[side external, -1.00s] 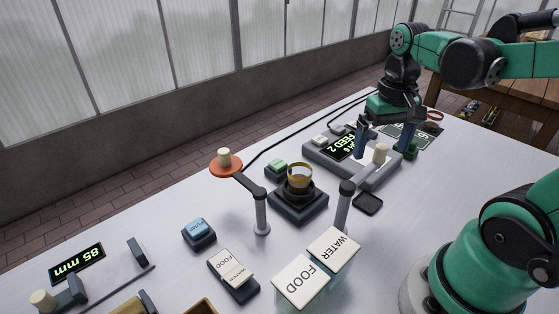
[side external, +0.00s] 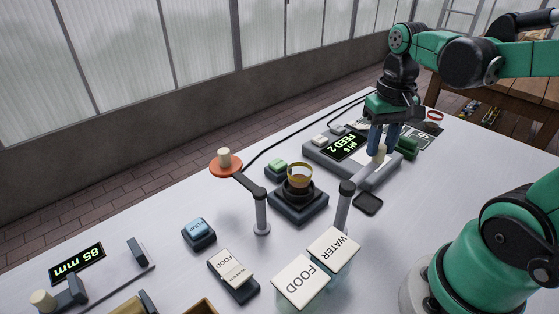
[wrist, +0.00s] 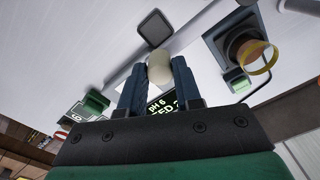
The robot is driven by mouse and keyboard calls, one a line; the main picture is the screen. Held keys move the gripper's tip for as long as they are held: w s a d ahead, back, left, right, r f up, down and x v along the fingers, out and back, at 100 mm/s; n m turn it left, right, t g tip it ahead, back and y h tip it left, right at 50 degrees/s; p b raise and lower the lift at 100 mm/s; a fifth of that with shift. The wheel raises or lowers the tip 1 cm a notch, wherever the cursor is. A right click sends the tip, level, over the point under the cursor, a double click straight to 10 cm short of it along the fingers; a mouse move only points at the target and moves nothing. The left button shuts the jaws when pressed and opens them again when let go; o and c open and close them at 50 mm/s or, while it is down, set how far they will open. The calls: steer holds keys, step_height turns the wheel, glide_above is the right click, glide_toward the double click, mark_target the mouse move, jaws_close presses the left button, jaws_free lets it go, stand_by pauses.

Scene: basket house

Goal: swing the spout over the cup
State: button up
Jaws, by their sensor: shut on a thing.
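The cup (side external: 299,176), a clear vessel with an amber rim, sits on a dark square base mid-table; it also shows at the right of the wrist view (wrist: 258,58). My gripper (side external: 380,153) is shut on a cream knob (wrist: 159,67), with a blue finger on each side. The knob is to the right of and behind the cup in the side view. A grey arm on a post with a dark cap (side external: 347,187) seems to carry the knob, but where they join is unclear. My gripper is apart from the cup.
A second post (side external: 262,215) carries a dark arm with an orange disc (side external: 226,167) and cream knob, left of the cup. A display console (side external: 340,150) lies close to my gripper. FOOD (side external: 302,282) and WATER (side external: 334,247) containers stand in front. A PUMP button (side external: 198,231) is at left.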

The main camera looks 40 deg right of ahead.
steer(key=shift+w+a, duration=0.2)
steer(key=shift+w, duration=0.7)
steer(key=shift+w+a, duration=0.2)
steer(key=shift+w, duration=0.7)
steer(key=shift+w+a, duration=0.6)
steer(key=shift+w, duration=0.15)
steer(key=shift+w+a, duration=0.55)
steer(key=shift+w, duration=0.2)
steer(key=shift+w+a, duration=0.5)
steer(key=shift+a, duration=0.35)
steer(key=shift+w+a, duration=0.45)
steer(key=shift+a, duration=0.35)
steer(key=shift+a, duration=0.1)
